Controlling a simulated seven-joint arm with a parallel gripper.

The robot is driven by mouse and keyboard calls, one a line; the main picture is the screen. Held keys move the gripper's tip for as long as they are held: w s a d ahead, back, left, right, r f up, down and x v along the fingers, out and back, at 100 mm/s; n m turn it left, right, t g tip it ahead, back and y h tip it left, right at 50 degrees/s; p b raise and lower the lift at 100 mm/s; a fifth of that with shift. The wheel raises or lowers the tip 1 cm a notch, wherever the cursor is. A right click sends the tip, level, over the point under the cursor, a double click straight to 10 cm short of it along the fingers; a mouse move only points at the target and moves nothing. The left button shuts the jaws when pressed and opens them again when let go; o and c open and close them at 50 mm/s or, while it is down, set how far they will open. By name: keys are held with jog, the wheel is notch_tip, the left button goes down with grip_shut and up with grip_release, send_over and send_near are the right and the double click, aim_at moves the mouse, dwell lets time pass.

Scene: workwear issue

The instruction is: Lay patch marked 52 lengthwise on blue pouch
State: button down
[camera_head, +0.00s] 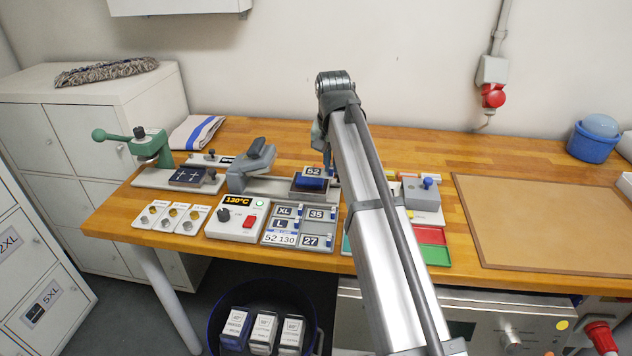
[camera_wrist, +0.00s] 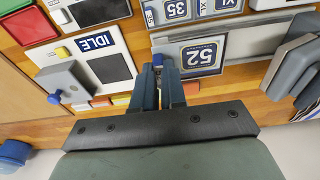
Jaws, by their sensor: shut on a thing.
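The patch marked 52 (camera_head: 314,171) is a dark blue label with white figures. It is at the blue pouch (camera_head: 311,184), which sits on the grey plate of the press. My gripper (camera_wrist: 159,72) is shut on a small blue tab at the patch's edge. In the head view my arm hides most of my gripper (camera_head: 328,150). Whether the patch touches the pouch or hovers just above it, I cannot tell. The patch covers most of the pouch in the wrist view.
The grey press head (camera_head: 256,158) stands left of the pouch. The control box reading 130°C (camera_head: 237,216) and a patch rack (camera_head: 291,228) are in front. A green-handled press (camera_head: 148,145) stands far left. A brown mat (camera_head: 545,220) lies clear at the right.

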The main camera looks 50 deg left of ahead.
jog(key=w+a+r, duration=0.3)
jog(key=w+a, duration=0.1)
jog(key=a, duration=0.3)
jog(key=shift+s+d+f, duration=0.1)
jog(key=shift+f, duration=2.45)
jog(key=shift+s+d+f, duration=0.1)
jog(key=shift+f, duration=2.45)
jog(key=shift+f, duration=0.15)
jog(key=c, duration=1.2)
grip_release()
jog(key=r, duration=0.8)
jog(key=s+d+r, duration=0.1)
jog(key=r, duration=0.3)
jog(key=shift+r, duration=0.1)
